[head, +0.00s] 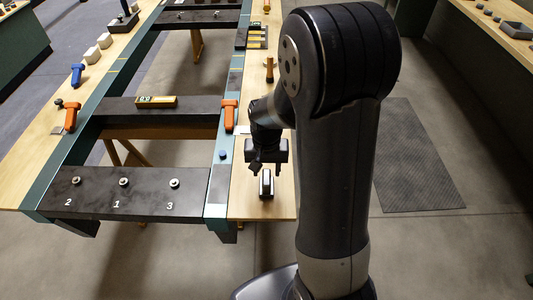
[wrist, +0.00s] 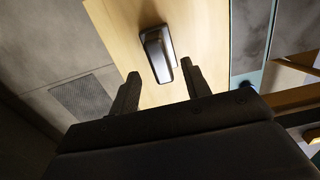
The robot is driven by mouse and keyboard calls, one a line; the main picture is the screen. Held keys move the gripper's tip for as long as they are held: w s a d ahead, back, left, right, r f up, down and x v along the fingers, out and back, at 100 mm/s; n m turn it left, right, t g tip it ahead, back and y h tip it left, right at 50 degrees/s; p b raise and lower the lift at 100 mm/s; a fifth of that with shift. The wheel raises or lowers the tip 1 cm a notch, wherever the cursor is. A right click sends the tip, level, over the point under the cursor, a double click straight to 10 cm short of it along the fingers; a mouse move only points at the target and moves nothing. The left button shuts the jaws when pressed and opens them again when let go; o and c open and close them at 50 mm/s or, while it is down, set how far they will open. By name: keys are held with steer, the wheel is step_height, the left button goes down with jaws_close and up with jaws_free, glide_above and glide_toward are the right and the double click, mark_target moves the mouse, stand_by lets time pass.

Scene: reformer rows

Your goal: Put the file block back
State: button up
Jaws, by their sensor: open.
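A small dark block with a pale metallic edge, which looks like the file block (head: 266,184), stands on the pale wooden side shelf near its front end. In the wrist view the block (wrist: 158,53) lies ahead of the fingers, roughly centred between them. My gripper (head: 266,166) is just behind and above the block in the head view, pointing down. In the wrist view my gripper (wrist: 160,74) has its two fingers spread wide with nothing between them. The block looks apart from both fingers.
The front dark crossbeam (head: 145,196) carries several bolts numbered 2, 1 and 3. A blue cap (head: 222,155) and an orange clamp (head: 230,115) sit on the rail left of my gripper. A yellow level (head: 156,101) lies on the crossbeam behind. A dark mat (head: 415,155) lies on the floor.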

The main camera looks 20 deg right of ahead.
mark_target(267, 177)
step_height(267, 177, up, 8)
steer(key=shift+f, duration=0.25)
